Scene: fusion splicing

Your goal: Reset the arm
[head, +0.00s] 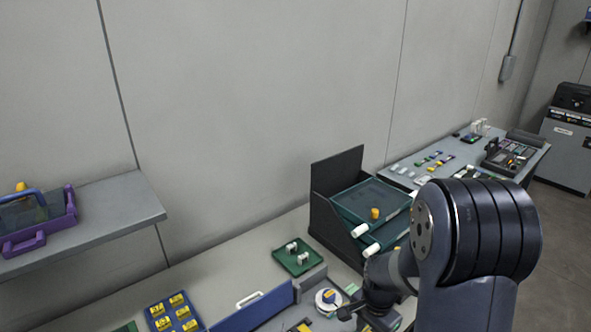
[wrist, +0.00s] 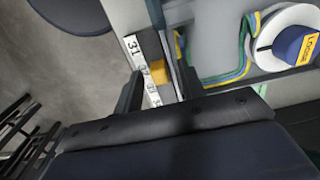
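My arm (head: 475,235) reaches in from the lower right in the head view, and its big dark joint covers part of the bench. My gripper (wrist: 160,82) shows in the wrist view with its two dark fingers apart. A numbered white strip (wrist: 132,48) and a small orange piece (wrist: 160,72) show between and beyond the fingers. I cannot tell how near they are, but nothing looks clamped. In the head view the fingertips are largely hidden at the bottom edge.
A white spool with a blue centre (wrist: 290,42) lies right of the fingers. The bench holds a green tray (head: 281,258), a dark rack (head: 325,215) with pull-out trays, and a blue tray of yellow pieces (head: 160,322). A shelf (head: 130,210) at left carries a purple case (head: 60,222).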

